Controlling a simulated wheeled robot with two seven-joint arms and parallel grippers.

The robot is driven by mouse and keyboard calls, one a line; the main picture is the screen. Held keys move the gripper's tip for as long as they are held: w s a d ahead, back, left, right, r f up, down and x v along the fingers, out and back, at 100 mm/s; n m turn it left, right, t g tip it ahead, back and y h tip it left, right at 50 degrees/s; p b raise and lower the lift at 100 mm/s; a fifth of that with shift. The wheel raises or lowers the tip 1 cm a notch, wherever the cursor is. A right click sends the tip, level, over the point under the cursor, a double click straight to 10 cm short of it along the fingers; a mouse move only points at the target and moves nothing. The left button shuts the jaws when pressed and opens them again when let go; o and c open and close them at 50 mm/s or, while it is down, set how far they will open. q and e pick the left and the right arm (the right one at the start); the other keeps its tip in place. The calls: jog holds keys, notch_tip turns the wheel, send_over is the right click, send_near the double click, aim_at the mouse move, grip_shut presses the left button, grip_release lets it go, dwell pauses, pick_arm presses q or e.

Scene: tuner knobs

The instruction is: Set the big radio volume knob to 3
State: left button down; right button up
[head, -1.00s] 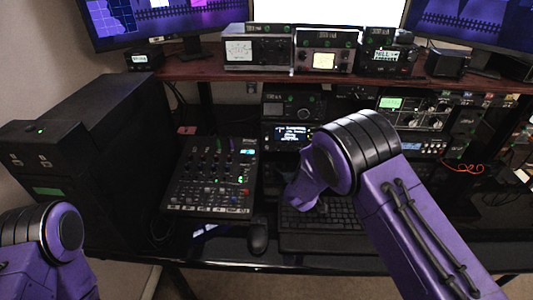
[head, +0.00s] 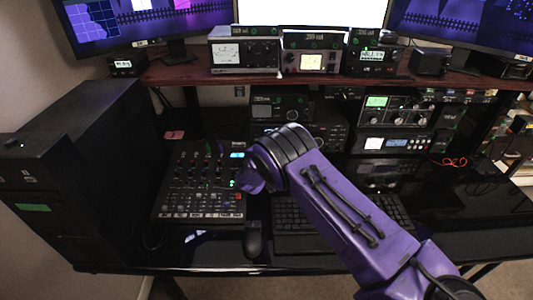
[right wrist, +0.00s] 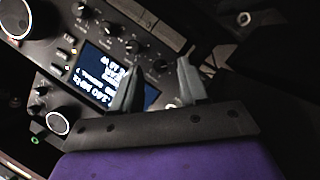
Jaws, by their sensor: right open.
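A black radio (right wrist: 88,35) with a lit blue display (right wrist: 100,85) fills the left of the right wrist view, tilted and with upside-down text. A big pale-rimmed knob (right wrist: 15,18) is at the upper left, partly cut off. Another pale-rimmed knob (right wrist: 58,123) is at the lower left. I cannot tell which is the volume knob, nor read its setting. My right gripper (right wrist: 161,62) is open, its fingers over the display's right end, apart from both knobs. In the head view my right arm hides it and much of the radio (head: 333,128).
A mixer (head: 200,185) stands left of my right arm, with a mouse (head: 253,238) and keyboard (head: 290,222) in front. Other devices (head: 395,110) stand at the right. A shelf (head: 195,75) with meters crosses above. The desk's right side (head: 480,205) is mostly clear.

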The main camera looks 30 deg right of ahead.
jog(key=shift+w+d+f, duration=0.2)
jog(key=shift+w+d, duration=0.15)
jog(key=shift+d, duration=0.05)
grip_shut()
